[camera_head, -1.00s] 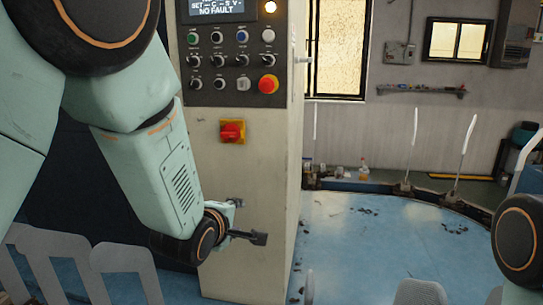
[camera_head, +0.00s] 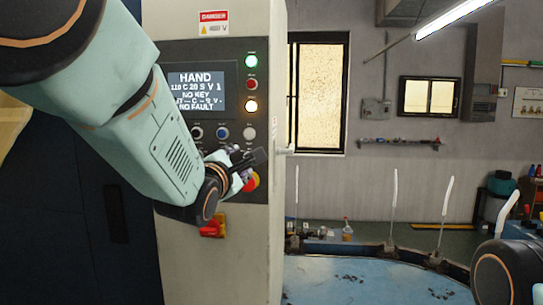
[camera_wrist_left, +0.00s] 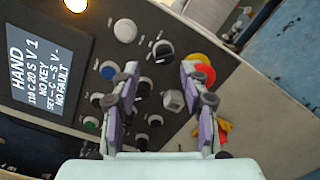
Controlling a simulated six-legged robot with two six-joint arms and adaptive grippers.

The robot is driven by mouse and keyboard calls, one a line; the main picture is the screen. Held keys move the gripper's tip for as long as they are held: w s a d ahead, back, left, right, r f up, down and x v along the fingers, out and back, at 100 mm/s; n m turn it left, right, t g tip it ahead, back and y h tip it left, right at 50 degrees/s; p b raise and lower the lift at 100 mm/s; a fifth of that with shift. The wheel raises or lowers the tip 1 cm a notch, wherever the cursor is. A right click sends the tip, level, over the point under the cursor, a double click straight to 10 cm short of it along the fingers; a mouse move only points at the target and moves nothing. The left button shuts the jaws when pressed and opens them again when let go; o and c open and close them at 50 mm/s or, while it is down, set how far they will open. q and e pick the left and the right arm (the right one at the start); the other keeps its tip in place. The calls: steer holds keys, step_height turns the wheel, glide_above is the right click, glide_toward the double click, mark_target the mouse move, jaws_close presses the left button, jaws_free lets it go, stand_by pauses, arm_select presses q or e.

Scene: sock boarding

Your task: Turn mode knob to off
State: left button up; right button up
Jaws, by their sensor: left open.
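The control panel (camera_head: 185,55) on the cream cabinet carries a screen (camera_head: 195,92) reading "HAND" and "NO FAULT", with several buttons and small black knobs. I cannot tell which knob is the mode knob; labels are too small to read. My left gripper (camera_head: 252,163) is in front of the panel's lower right and hides several controls. In the left wrist view it is open (camera_wrist_left: 160,72), its fingers spread before the panel. My right gripper is out of view.
A red emergency button (camera_wrist_left: 202,75) lies close by the right finger in the left wrist view. A red and yellow switch (camera_head: 212,228) sits below the panel. A round blue table (camera_head: 360,285) lies right of the cabinet. My right arm shows at lower right.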

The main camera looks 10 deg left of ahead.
arm_select(q)
steer(key=w, duration=0.1)
steer(key=w+d, duration=0.1)
steer(key=shift+w+d, duration=0.1)
steer(key=shift+w, duration=0.25)
steer(key=shift+s+a, duration=0.1)
steer(key=shift+a, duration=0.3)
steer(key=shift+c, duration=1.6)
steer(key=shift+w+d+f, duration=0.15)
steer(key=shift+w+d, duration=0.25)
steer(key=c, duration=0.3)
jaws_close()
